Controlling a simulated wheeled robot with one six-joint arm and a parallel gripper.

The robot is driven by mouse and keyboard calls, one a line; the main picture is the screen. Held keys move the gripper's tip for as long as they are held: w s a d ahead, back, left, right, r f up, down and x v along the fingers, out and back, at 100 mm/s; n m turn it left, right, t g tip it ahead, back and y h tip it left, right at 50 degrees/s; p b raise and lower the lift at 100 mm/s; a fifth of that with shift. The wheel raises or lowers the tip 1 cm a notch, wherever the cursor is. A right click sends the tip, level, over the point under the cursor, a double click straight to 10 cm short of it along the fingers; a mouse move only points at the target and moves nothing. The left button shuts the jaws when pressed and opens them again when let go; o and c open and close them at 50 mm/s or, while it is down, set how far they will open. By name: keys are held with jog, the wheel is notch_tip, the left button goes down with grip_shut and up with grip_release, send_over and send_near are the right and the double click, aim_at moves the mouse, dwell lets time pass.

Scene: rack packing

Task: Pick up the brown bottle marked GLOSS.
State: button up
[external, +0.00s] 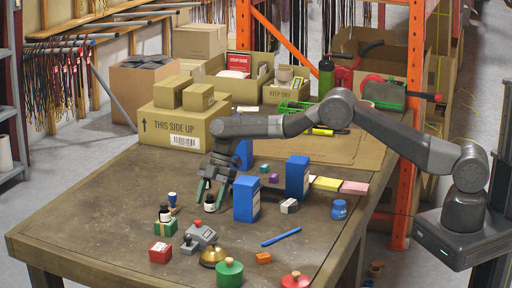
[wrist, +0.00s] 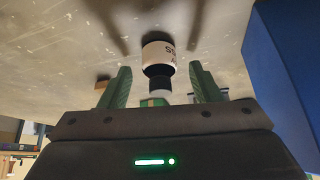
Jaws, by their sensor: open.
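A small dark bottle with a white label and black cap (external: 210,206) stands on the table. In the wrist view the bottle lies between the two fingers (wrist: 161,80), with a gap on both sides. A similar small bottle with a white label (external: 165,214) stands at the green box, to the left.
A blue box (external: 246,201) stands close to the right of my gripper and also fills the right of the wrist view (wrist: 285,75). The table's left part is clear.

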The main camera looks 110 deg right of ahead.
jog(key=shift+w+a+f, duration=0.1)
jog(key=shift+f, duration=0.1)
jog(key=c, duration=1.1)
